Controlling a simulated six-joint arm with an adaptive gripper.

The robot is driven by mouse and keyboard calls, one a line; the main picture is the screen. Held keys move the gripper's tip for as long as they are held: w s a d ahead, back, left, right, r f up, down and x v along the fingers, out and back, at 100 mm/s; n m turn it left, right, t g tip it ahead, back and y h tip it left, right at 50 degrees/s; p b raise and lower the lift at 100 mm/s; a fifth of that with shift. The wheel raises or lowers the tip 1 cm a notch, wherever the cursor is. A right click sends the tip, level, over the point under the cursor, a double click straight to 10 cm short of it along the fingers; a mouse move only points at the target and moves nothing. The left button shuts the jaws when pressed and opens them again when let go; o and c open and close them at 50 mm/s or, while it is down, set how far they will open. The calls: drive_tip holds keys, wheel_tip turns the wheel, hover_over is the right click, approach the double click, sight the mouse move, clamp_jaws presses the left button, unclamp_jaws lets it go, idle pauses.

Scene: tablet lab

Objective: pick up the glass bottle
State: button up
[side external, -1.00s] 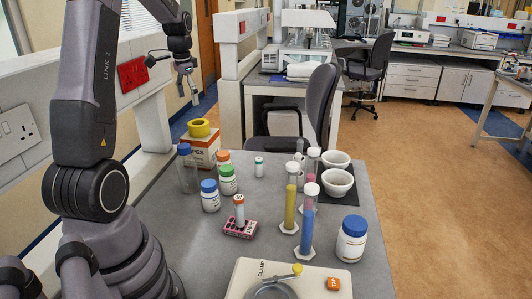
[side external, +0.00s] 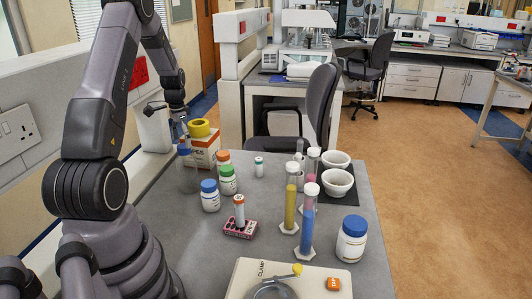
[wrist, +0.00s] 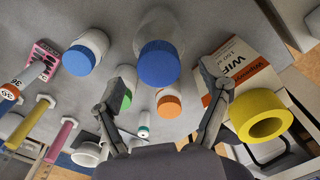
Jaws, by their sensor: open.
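The clear glass bottle (side external: 187,176) with a blue cap stands upright at the table's left edge in the side view. In the wrist view its blue cap (wrist: 159,64) is large, near the top middle. My gripper (side external: 184,134) is just above the cap in the side view, partly hidden against the box. In the wrist view my gripper (wrist: 165,76) is open, with one finger on each side of the cap and nothing held. I cannot tell how far the fingertips are from the cap.
A wipes box (side external: 204,153) with a yellow tape roll (side external: 200,128) on top stands close behind the bottle. White jars with blue (side external: 210,196), green (side external: 228,180) and orange (side external: 223,157) caps are close by on its right. Measuring cylinders (side external: 290,208) stand farther right.

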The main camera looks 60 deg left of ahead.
sight(183, 146)
wheel_tip(183, 146, down, 3)
drive_tip(key=shift+d+f, duration=0.1)
drive_tip(key=shift+f, duration=0.05)
drive_tip(key=shift+c, duration=0.4)
drive_tip(key=c, duration=1.2)
drive_tip(key=shift+c, duration=0.2)
drive_tip(key=shift+r, duration=0.2)
